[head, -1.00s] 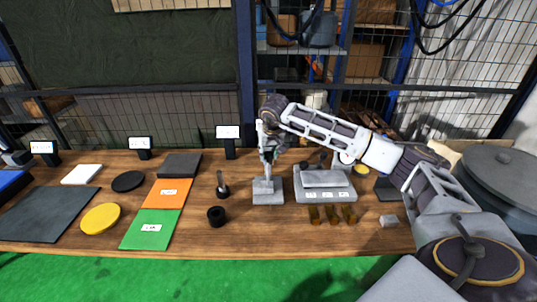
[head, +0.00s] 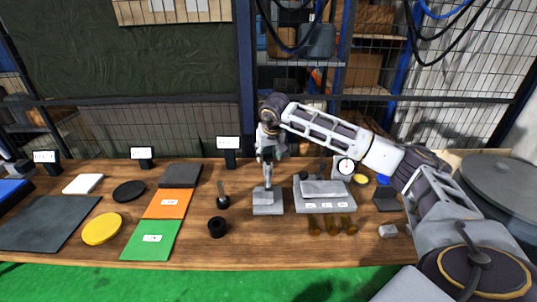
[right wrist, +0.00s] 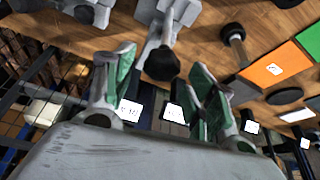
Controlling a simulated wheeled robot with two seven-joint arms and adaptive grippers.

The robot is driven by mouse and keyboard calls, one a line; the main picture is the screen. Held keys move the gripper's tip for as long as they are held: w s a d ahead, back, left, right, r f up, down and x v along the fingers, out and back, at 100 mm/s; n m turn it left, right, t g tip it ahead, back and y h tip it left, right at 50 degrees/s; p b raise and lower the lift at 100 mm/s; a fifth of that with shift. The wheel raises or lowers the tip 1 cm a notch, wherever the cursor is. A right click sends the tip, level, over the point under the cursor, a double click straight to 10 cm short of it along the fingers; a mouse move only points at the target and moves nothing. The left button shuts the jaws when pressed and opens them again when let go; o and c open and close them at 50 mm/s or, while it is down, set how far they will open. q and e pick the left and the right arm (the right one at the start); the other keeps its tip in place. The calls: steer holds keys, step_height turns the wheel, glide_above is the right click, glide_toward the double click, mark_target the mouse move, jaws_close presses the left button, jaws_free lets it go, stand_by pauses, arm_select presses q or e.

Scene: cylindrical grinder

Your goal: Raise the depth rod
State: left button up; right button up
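The grey stand (head: 268,204) stands on the bench in the head view. Its slim grey upright (head: 268,174), seemingly the depth rod, rises toward my right gripper (head: 270,157). In the right wrist view, the stand's upright ends in a round black knob (right wrist: 162,63). My right gripper (right wrist: 163,92) has its two green-padded fingers spread wide, one on each side of the knob's line. I see a gap between the knob and both fingers, so nothing seems gripped. My left gripper is not in view.
Right of the stand lie a grey plate with a block (head: 322,204), a dial gauge (head: 346,167) and several amber pieces. Left are a black ring (head: 217,227), a black-handled tool (head: 222,198) and coloured mats (head: 152,239). A mesh fence (head: 180,128) stands behind.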

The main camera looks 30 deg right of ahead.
steer(key=shift+f, duration=0.1)
steer(key=v, duration=1.2)
steer(key=shift+w, duration=0.15)
stand_by(0.6)
